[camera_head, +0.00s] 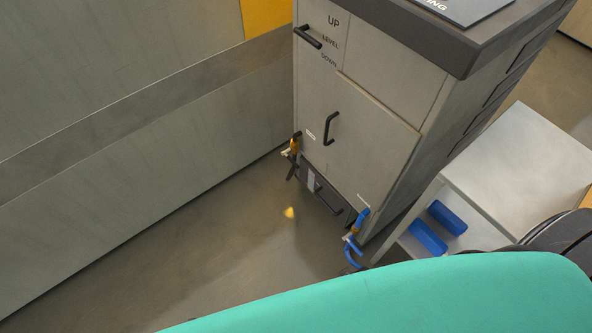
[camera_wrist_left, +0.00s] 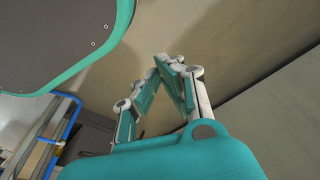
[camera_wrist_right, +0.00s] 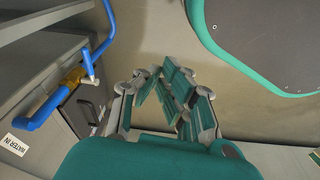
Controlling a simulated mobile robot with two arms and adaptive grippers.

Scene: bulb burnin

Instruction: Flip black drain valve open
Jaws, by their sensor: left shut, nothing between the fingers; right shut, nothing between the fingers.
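In the head view a brass-yellow valve (camera_head: 294,144) sits at the lower left edge of the grey cabinet (camera_head: 360,125). A dark lever (camera_head: 291,171) hangs down from it. A small label is beside it, too small to read. My left gripper (camera_wrist_left: 172,64) shows only in its wrist view, shut and empty over bare floor. My right gripper (camera_wrist_right: 171,75) shows only in its wrist view, also shut and empty.
The cabinet front has a black door handle (camera_head: 331,128), an upper lever (camera_head: 308,37) marked UP, LEVEL, DOWN, and a low dark drawer (camera_head: 327,197). A blue hose (camera_head: 354,240) is at its lower right. A wall (camera_head: 130,160) runs left. Open floor (camera_head: 220,240) lies in front.

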